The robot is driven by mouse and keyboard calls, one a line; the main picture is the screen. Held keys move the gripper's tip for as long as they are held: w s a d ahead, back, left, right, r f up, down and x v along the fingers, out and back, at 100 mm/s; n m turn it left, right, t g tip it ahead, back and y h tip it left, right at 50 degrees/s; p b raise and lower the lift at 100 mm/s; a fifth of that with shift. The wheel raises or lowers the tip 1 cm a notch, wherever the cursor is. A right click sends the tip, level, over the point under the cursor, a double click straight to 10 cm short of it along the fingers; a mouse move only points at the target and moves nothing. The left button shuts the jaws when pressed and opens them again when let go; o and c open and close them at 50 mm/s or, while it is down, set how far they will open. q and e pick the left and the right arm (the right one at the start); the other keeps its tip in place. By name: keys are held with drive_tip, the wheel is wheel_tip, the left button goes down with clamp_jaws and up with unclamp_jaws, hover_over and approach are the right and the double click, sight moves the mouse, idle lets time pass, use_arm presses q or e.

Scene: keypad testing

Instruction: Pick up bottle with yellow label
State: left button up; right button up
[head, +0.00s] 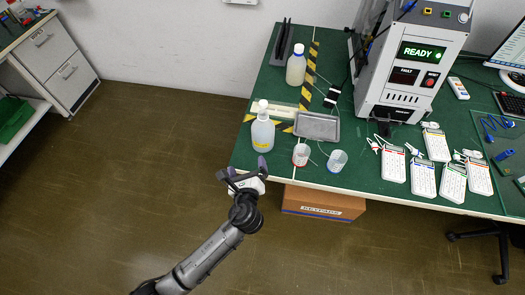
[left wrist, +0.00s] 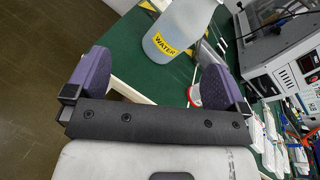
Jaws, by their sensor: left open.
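The bottle with the yellow label (head: 262,132) is translucent white with a white cap. It stands upright near the left edge of the green table. In the left wrist view the bottle (left wrist: 183,28) shows its yellow label, reading WATER, beyond the fingers; its top is cut off. My left gripper (head: 246,169) is open and empty at the table's front left corner, just short of the bottle and apart from it. Its purple fingers (left wrist: 152,80) are spread wide in the left wrist view. My right gripper is not in view.
A second bottle (head: 296,68) stands farther back. A testing machine (head: 412,65) and several keypads (head: 393,165) are farther right. The floor on the left is clear.

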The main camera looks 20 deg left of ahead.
sight(262, 140)
use_arm(q)
drive_tip(key=w+f+m+t+b, duration=0.1)
drive_tip(key=w+m+b, duration=0.1)
drive_tip(key=w, duration=0.2)
drive_tip(key=w+f+m+b, duration=0.1)
drive_tip(key=w+m+b, duration=0.1)
drive_tip(key=w, duration=0.2)
drive_tip(key=w+f+m+t+b, duration=0.1)
drive_tip(key=w+m+b, duration=0.1)
drive_tip(key=w+b, duration=0.1)
drive_tip(key=shift+w+d+f+t+h, duration=0.1)
drive_tip(key=shift+w+f+t+h, duration=0.25)
drive_tip(key=shift+w, duration=0.4)
drive_tip(key=shift+w+b, duration=0.3)
drive_tip(key=shift+w, duration=0.2)
drive_tip(key=shift+b+x, duration=0.85)
drive_tip(key=shift+x, duration=1.3)
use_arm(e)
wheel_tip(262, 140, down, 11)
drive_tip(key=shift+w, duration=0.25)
